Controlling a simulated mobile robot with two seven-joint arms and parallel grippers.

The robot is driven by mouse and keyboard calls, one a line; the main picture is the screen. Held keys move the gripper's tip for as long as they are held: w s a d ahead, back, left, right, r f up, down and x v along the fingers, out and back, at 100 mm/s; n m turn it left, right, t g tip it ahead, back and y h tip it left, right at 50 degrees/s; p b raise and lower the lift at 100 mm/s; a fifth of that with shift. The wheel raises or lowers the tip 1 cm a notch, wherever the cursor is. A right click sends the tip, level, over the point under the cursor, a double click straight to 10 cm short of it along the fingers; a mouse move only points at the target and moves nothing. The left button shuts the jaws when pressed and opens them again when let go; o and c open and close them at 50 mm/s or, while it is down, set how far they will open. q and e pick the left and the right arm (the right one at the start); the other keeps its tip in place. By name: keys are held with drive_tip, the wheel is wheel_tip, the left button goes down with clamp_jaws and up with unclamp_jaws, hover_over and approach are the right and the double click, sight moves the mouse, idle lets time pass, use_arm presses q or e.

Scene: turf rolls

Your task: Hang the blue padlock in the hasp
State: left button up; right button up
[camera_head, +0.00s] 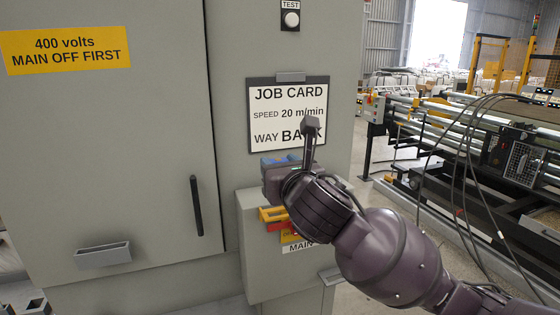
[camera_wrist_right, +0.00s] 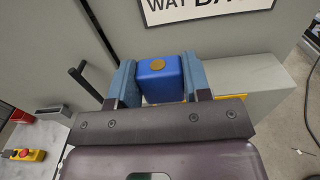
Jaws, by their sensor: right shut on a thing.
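My right gripper (camera_head: 282,161) is in front of the grey cabinet, just above the small MAIN switch box. In the right wrist view its two blue-grey fingers (camera_wrist_right: 158,84) are shut on the blue padlock (camera_wrist_right: 160,85), one on each side. The padlock has a round brass-coloured spot on the face toward the camera; its shackle is hidden. A yellow and red switch part (camera_head: 274,219) on the box front lies below my gripper. I cannot make out the hasp clearly; the gripper and arm cover part of that area. My left gripper is not in view.
The switch box (camera_head: 262,262) juts out from the cabinet. A job card (camera_head: 288,105) hangs above my gripper. A black door handle (camera_head: 196,205) and a grey tray-like ledge (camera_head: 103,256) are to the left. Machinery with cables (camera_head: 480,140) stands to the right.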

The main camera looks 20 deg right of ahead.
use_arm(q)
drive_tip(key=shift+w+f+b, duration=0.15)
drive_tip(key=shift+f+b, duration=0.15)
drive_tip(key=shift+b, duration=0.05)
use_arm(e)
drive_tip(key=shift+f, duration=0.9)
use_arm(q)
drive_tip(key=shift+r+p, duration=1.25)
drive_tip(key=shift+p, duration=0.15)
idle(0.8)
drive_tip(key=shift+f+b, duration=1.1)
drive_tip(key=shift+b, duration=0.15)
use_arm(e)
drive_tip(key=shift+f, duration=2.55)
drive_tip(key=o, duration=1.1)
drive_tip(key=shift+c, duration=0.2)
use_arm(q)
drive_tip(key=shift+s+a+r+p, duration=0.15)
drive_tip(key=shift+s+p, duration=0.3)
drive_tip(key=shift+p, duration=0.5)
use_arm(e)
drive_tip(key=s, duration=1)
drive_tip(key=shift+s+d, duration=0.2)
drive_tip(key=shift+s, duration=0.2)
